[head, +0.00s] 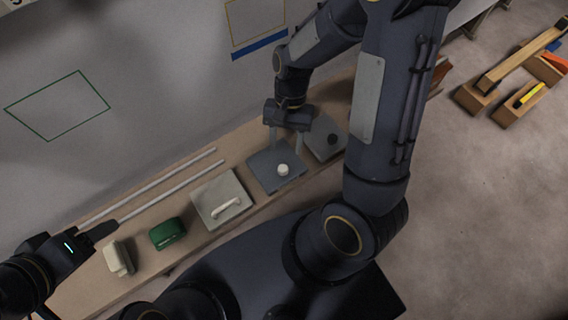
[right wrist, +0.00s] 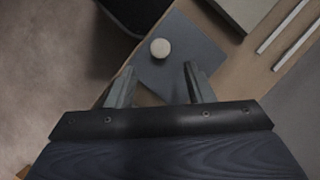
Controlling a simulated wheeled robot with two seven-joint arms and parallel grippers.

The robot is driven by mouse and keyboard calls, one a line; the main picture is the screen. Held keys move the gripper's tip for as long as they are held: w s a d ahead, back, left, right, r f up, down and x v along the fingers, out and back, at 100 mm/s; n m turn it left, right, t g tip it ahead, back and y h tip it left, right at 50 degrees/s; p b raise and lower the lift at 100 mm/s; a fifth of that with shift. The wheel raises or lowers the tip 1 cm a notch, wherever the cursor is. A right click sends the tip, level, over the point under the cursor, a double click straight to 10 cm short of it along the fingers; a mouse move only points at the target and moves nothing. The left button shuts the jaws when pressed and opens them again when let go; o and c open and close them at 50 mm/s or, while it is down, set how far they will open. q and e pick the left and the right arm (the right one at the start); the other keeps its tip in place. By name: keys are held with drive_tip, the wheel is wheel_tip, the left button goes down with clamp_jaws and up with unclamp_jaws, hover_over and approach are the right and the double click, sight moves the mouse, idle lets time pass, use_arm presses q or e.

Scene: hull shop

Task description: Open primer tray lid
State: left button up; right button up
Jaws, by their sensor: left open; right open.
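A blue-grey square lid with a round white knob (head: 283,170) lies on the long wooden bench. The lid (head: 262,174) also shows in the right wrist view (right wrist: 185,62), its knob (right wrist: 160,48) just beyond my fingertips. My right gripper (head: 286,145) is open and empty, above the far part of this lid. Its fingers (right wrist: 158,80) are apart, and the knob is not between them. A cream lid with a bar handle (head: 212,190) lies to the left, and a grey lid with a black knob (head: 318,147) to the right. I cannot tell which covers primer. My left gripper (head: 110,236) is open at the bench's left end.
Two pale rods (head: 150,188) lie along the wall side of the bench. A green box (head: 167,233) and a cream block (head: 118,258) stand near the left end. Timber pieces (head: 515,65) are on the floor at the upper right. The floor at right is mostly clear.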

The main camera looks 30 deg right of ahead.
sight(283, 168)
drive_tip(key=b+x, duration=0.1)
drive_tip(key=x, duration=0.6)
drive_tip(key=shift+s+a+f, duration=0.1)
drive_tip(key=shift+s+f, duration=0.05)
clamp_jaws()
